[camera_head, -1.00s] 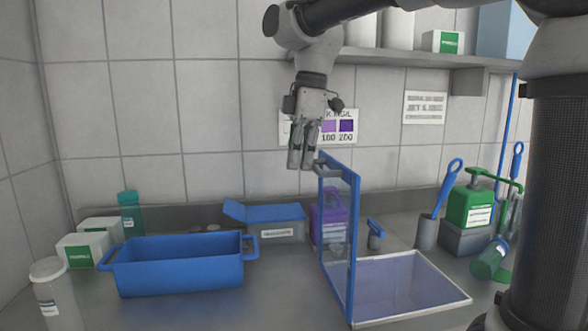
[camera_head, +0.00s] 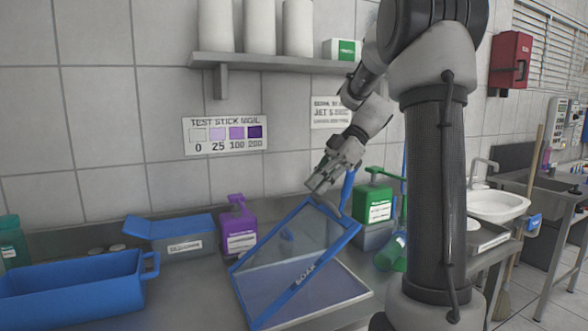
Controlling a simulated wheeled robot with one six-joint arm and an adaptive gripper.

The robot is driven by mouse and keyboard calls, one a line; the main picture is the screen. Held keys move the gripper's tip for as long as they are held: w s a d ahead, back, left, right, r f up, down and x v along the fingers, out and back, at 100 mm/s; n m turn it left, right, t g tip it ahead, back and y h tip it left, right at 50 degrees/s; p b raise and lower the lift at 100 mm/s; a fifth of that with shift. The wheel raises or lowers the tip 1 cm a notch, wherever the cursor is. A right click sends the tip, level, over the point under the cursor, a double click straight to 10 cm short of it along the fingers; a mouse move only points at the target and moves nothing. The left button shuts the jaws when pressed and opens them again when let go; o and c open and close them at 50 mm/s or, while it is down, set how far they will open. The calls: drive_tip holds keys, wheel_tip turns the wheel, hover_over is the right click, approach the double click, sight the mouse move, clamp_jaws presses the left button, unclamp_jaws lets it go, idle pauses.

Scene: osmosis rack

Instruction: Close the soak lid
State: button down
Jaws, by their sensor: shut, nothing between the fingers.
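The soak lid (camera_head: 296,238) is a clear panel in a blue frame marked SOAK. It is tilted partway down over the soak tank (camera_head: 345,292), a shallow pale-rimmed basin set in the counter, with its left edge at the basin's left side. My gripper (camera_head: 319,186) is shut and empty, pointing down-left at the lid's raised upper edge. It is at or very close to that edge; I cannot tell if it touches. The lid's handle is hard to make out behind the fingers.
A blue tub (camera_head: 75,285), an open blue-lidded box (camera_head: 180,240) and a purple jug (camera_head: 237,227) stand left of the lid. A shelf (camera_head: 270,60) hangs above.

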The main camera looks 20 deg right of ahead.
drive_tip(key=d+f, duration=0.8)
drive_tip(key=f, duration=0.2)
drive_tip(key=shift+d+f, duration=0.15)
